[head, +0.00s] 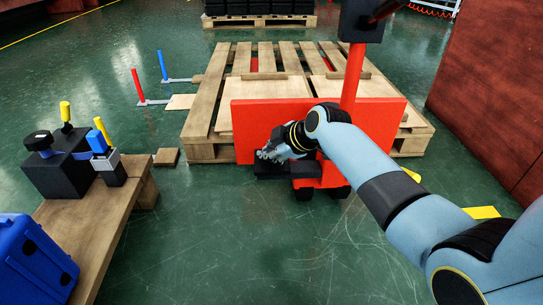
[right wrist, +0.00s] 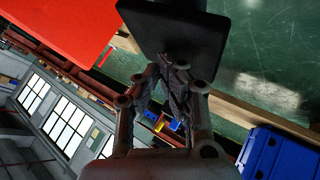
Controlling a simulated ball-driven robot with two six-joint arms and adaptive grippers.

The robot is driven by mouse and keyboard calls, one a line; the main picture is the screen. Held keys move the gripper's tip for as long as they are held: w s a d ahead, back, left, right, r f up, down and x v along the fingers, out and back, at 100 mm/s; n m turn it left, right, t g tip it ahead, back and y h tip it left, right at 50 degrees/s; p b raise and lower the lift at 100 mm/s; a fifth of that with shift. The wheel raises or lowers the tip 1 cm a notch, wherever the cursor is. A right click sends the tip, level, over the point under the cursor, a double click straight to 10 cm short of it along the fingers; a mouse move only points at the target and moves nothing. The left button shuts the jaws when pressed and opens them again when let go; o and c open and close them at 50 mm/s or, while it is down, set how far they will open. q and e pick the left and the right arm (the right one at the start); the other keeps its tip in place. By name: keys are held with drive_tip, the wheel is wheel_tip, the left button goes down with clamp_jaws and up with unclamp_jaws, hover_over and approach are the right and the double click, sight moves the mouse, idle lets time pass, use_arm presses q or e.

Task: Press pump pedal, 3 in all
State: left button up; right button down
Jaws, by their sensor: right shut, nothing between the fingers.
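The red pallet jack (head: 245,122) stands at the front of the wooden pallet, with an upright red post (head: 354,75). The black pump pedal (head: 268,172) sticks out low on its front; a black plate in the right wrist view (right wrist: 175,25) looks like the same pedal. My right gripper (head: 268,156) is shut and empty, right at the pedal. In the right wrist view its fingertips (right wrist: 176,62) meet the edge of the black plate; I cannot tell whether they press on it. The gripper and forearm hide part of the jack's front. My left gripper is not in view.
The wooden pallet (head: 215,85) lies behind the jack. A wooden bench (head: 105,215) at left carries black tool holders and a blue crate (head: 35,262). A rust-red wall (head: 490,110) stands at right. Green floor (head: 230,240) in front is clear.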

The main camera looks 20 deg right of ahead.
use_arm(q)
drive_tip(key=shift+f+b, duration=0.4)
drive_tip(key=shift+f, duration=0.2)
use_arm(e)
drive_tip(key=shift+s+f, duration=0.1)
drive_tip(key=shift+f, duration=0.8)
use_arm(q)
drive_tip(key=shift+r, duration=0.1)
use_arm(e)
drive_tip(key=shift+r, duration=0.1)
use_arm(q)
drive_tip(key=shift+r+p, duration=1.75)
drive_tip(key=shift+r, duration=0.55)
use_arm(e)
drive_tip(key=shift+r, duration=1.95)
wheel_tip(320, 180, up, 4)
drive_tip(key=p, duration=0.3)
drive_tip(key=shift+r, duration=0.15)
use_arm(q)
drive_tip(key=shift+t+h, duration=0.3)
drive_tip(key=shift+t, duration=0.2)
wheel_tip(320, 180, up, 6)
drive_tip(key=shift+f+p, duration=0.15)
drive_tip(key=shift+p, duration=0.4)
use_arm(e)
drive_tip(key=shift+r, duration=0.4)
